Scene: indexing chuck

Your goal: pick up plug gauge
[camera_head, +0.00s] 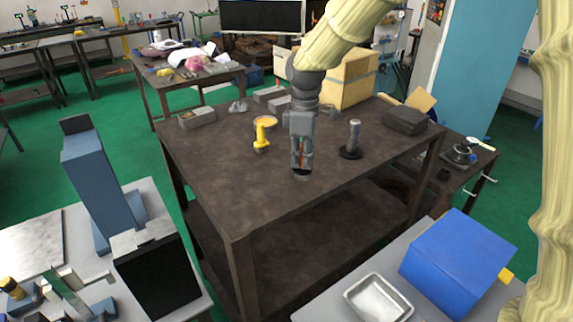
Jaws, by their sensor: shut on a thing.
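My gripper (302,166) points down over the middle of the dark brown table. It is shut on the plug gauge (302,175), of which only a small grey end shows below the fingertips. The rest of the gauge is hidden by the fingers. I cannot tell from this view whether its lower end touches the tabletop.
On the dark table (215,185), a yellow piece (262,134) stands left of my gripper and a grey cylinder on a dark round base (353,137) stands right. Grey blocks and a cardboard box (345,80) sit behind. A blue box (455,262) and metal tray (378,300) are in front.

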